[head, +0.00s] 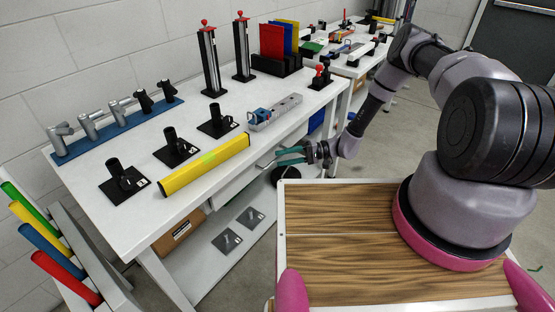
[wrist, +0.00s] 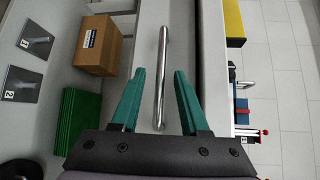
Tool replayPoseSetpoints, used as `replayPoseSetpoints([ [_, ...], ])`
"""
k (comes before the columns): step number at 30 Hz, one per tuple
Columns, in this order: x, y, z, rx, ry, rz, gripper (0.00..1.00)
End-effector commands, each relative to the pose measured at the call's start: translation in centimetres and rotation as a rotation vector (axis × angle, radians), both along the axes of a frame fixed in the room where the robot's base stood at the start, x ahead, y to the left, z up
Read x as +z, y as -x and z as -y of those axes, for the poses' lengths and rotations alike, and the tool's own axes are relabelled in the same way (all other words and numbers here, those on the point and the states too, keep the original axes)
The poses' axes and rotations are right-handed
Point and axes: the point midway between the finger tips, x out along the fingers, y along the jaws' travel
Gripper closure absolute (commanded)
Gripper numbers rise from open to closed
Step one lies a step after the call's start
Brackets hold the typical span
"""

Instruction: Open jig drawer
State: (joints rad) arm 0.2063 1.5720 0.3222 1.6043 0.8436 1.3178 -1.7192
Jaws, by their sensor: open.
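The jig drawer (head: 236,187) is under the front edge of the white bench and looks closed. Its pale front (wrist: 183,45) also shows in the wrist view. A silver bar handle (wrist: 162,60) runs lengthwise between my fingers in the wrist view; part of it shows in the head view (head: 264,164). My gripper (head: 284,157) has teal fingers and is open at the drawer front. In the wrist view my gripper (wrist: 158,74) has one finger on each side of the handle, with gaps visible. Contact is not visible.
A cardboard box (wrist: 98,45) and a green stack (wrist: 78,120) sit on the lower shelf. A wood-topped surface (head: 335,215) is close by.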

Motion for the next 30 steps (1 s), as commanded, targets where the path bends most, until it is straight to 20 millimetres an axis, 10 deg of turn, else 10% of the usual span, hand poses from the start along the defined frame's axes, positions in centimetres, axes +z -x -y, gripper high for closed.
replayPoseSetpoints([
  [16,-0.3,0.3,-2.5,0.0,0.0,0.001,0.55],
  [20,-0.3,0.3,-2.5,0.0,0.0,0.001,1.0],
  [30,-0.3,0.3,-2.5,0.0,0.0,0.001,1.0],
])
